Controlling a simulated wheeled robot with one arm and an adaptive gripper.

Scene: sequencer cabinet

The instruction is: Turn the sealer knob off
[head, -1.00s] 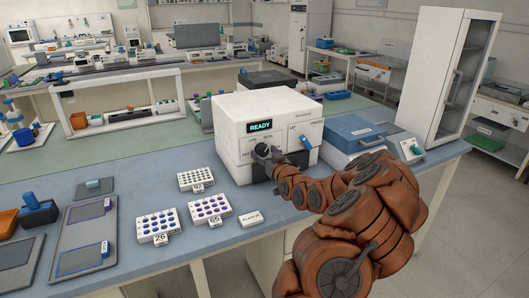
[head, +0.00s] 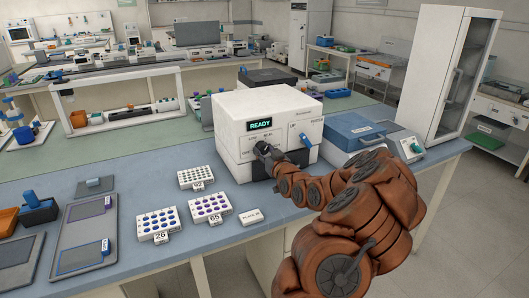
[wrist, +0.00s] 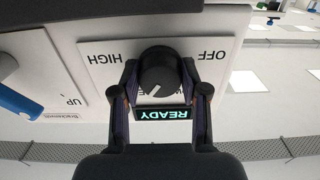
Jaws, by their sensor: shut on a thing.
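The sealer (head: 240,115) is a white and dark box on the blue bench, its green display (head: 260,125) reading READY. Its knob (wrist: 160,72) is round and black, on a white panel. The wrist view is upside down and shows the words HIGH and OFF on either side of the knob; a third label is partly hidden. The knob's white pointer mark faces the lower left in that view, toward the display and away from OFF. My gripper (wrist: 160,82) is shut on the knob, one finger on each side. In the head view my gripper (head: 267,151) partly covers the knob.
A blue lever (wrist: 18,104) stands beside the knob panel, near the word UP. Tube racks (head: 197,178) and a small white plate box (head: 249,217) lie on the bench in front. A blue case (head: 351,130) stands right of the sealer.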

